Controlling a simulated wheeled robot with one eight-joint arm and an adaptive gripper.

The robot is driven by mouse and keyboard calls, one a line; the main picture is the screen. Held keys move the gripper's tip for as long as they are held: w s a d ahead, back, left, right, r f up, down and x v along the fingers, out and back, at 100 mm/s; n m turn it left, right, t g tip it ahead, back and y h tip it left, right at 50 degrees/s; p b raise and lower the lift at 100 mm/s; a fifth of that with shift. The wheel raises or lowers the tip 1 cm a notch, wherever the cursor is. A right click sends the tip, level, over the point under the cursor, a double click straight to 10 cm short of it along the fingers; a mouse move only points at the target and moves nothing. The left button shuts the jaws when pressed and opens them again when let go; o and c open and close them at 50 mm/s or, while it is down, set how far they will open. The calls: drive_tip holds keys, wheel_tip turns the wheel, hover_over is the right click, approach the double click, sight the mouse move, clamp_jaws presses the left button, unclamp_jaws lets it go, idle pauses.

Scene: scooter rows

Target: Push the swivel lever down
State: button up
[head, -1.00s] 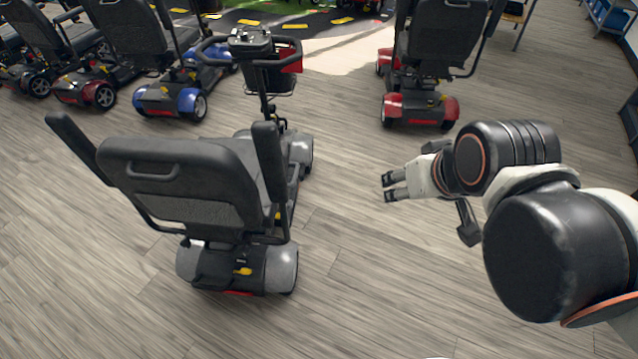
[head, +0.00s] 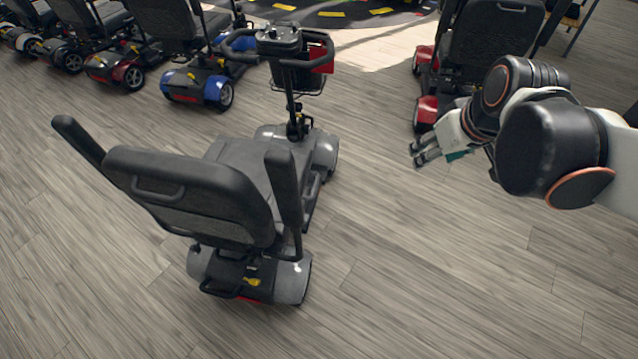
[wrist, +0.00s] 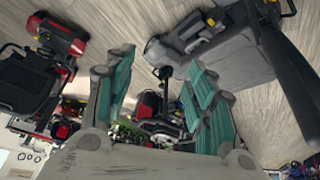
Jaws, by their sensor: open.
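The grey mobility scooter (head: 240,165) stands in the middle left of the head view, its black seat (head: 195,197) with raised armrests nearest me. A yellow part (head: 252,281) shows low at its rear; I cannot tell whether it is the swivel lever. The area under the seat is mostly hidden by the backrest and armrest. My gripper (head: 418,155) is open and empty, to the right of the scooter and apart from it. In the wrist view its teal-padded fingers (wrist: 160,70) are spread, with the grey scooter (wrist: 235,62) at upper right.
A red scooter (head: 425,112) stands behind my gripper at the right. A blue scooter (head: 198,87) and a dark red one (head: 113,72) stand in a row at the back left. The wooden floor (head: 420,270) to the right of the grey scooter is clear.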

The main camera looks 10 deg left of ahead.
drive_tip(key=w+a+f+n+g+y, duration=0.1)
drive_tip(key=w+a+f+n, duration=0.2)
drive_tip(key=w+a+f, duration=0.3)
drive_tip(key=n+g+y+p, duration=0.2)
drive_tip(key=n+g+p, duration=0.15)
drive_tip(key=n, duration=0.55)
hover_over(307, 217)
drive_tip(key=d, duration=0.5)
wheel_tip(307, 217, down, 30)
drive_tip(key=r, duration=0.1)
drive_tip(key=shift+n+g, duration=0.3)
drive_tip(key=shift+g, duration=0.05)
drive_tip(key=b+x, duration=0.1)
drive_tip(key=x, duration=0.3)
drive_tip(key=b+x, duration=0.2)
drive_tip(key=x, duration=0.3)
drive_tip(key=b+x, duration=0.2)
drive_tip(key=x, duration=0.3)
drive_tip(key=shift+d+f, duration=0.3)
drive_tip(key=shift+d, duration=0.05)
drive_tip(key=shift+c, duration=0.2)
clamp_jaws()
